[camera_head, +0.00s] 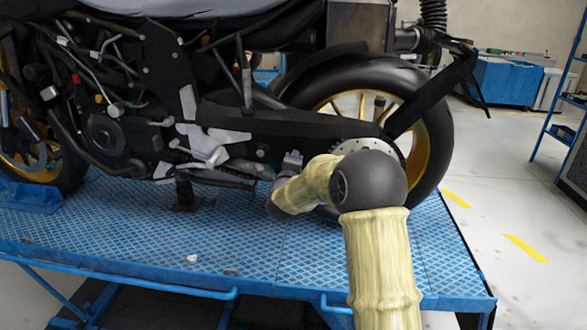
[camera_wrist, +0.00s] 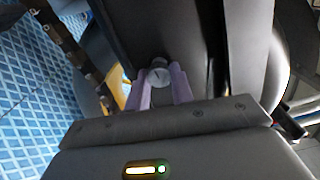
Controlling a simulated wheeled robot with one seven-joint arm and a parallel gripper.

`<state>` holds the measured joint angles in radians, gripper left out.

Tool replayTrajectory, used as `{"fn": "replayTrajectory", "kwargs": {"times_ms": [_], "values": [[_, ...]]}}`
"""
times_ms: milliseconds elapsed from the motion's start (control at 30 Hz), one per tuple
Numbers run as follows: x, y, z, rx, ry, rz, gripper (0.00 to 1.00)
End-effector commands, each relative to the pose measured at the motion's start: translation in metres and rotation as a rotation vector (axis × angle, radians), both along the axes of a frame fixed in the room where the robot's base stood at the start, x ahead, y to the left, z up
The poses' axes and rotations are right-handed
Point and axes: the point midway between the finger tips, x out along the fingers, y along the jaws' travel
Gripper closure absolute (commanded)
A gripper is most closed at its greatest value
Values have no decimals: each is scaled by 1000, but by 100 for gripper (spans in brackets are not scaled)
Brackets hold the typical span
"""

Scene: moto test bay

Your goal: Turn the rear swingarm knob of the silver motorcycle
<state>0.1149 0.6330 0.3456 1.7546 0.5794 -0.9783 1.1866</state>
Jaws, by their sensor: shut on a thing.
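The silver motorcycle (camera_head: 210,112) stands on a blue lift table, its rear wheel (camera_head: 428,160) to the right. Its dark swingarm runs to the rear hub and also shows in the wrist view (camera_wrist: 170,30). In the wrist view the swingarm knob (camera_wrist: 159,77), a small round grey disc with a mark on its face, sits between the two purple fingers of my gripper (camera_wrist: 161,82). The fingers are closed on it from both sides. In the head view my arm reaches in low beside the rear wheel, and I cannot clearly make out the knob or the fingers.
The blue lift table (camera_head: 250,255) has a patterned top and a front rail. A blue cabinet (camera_head: 505,82) and a blue shelf rack (camera_head: 565,130) stand at the right. The floor between the table and the rack is open, with yellow stripes.

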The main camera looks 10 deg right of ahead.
Motion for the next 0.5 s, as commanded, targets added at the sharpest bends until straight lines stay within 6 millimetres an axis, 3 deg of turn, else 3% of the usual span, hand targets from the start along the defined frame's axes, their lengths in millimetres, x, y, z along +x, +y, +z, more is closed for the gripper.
{"fn": "replayTrajectory", "kwargs": {"times_ms": [500], "values": [[0,2,0,-467,153,4,100]]}}
